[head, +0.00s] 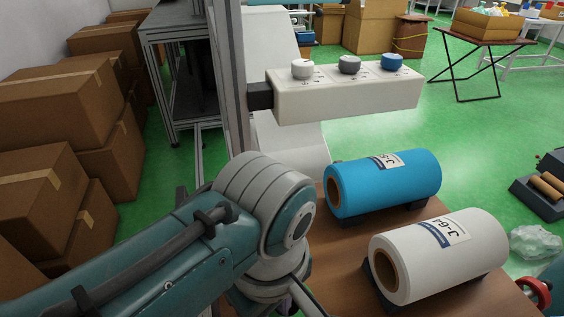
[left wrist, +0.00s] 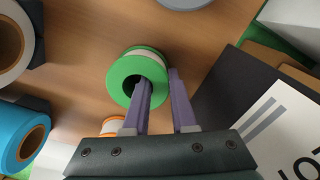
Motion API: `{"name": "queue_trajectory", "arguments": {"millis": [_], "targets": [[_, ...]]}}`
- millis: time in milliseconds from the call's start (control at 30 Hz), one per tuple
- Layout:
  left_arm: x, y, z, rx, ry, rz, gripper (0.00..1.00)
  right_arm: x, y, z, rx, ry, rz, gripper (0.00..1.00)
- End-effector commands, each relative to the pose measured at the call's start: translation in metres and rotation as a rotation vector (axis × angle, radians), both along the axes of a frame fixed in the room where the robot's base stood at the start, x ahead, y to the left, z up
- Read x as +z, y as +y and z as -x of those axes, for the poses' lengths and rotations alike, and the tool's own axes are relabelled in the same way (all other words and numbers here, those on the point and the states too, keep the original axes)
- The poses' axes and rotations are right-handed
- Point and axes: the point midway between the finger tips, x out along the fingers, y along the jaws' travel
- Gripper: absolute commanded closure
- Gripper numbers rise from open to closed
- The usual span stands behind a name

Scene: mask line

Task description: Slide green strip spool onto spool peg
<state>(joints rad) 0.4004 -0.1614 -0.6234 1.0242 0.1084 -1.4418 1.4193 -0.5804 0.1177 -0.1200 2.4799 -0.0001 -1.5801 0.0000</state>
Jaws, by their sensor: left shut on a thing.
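The green strip spool (left wrist: 124,68) shows in the left wrist view, a green-flanged ring with a pale band wound behind its front flange. My left gripper (left wrist: 160,80) is shut on its rim. One purple finger reaches into the spool's centre hole and the other lies along its right outer side. Brown wood surface lies behind the spool; I cannot tell the gap between them. In the head view my left arm covers the lower left and middle, and its gripper and the green spool are hidden. I cannot make out the spool peg in either view. My right gripper is not in view.
A blue roll (head: 390,183) and a white roll (head: 452,262) rest on the wooden table (head: 345,262). A small orange-and-white spool (left wrist: 112,125) sits below the green one in the wrist view. A white control box (head: 345,95) with knobs overhangs the back. A dark panel stands at the wrist view's right.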

Motion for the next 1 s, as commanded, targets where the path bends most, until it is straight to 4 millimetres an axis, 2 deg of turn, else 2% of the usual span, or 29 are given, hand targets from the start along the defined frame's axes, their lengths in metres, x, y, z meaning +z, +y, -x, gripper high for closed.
{"name": "queue_trajectory", "arguments": {"millis": [167, 200, 433, 667, 800, 900, 1000], "targets": [[-0.004, 0.0, 0.0, 0.0, 0.0, 0.0, 1.0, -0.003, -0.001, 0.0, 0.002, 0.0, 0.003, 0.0], [-0.002, 0.0, 0.0, 0.0, 0.0, 0.0, 0.71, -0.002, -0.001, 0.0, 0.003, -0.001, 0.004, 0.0], [-0.002, 0.0, 0.0, 0.0, 0.0, 0.0, 0.46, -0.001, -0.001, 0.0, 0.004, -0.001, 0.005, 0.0], [-0.003, 0.0, 0.0, 0.0, 0.0, 0.0, 0.46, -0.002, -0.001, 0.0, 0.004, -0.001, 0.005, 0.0], [-0.009, 0.001, -0.001, -0.001, -0.003, -0.001, 0.46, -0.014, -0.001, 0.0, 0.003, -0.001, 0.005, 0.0], [0.02, -0.001, -0.001, 0.001, -0.002, 0.004, 0.46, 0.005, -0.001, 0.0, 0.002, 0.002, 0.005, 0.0], [0.042, 0.0, -0.003, 0.001, -0.003, 0.003, 0.46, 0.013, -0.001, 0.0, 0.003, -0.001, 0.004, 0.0]]}}
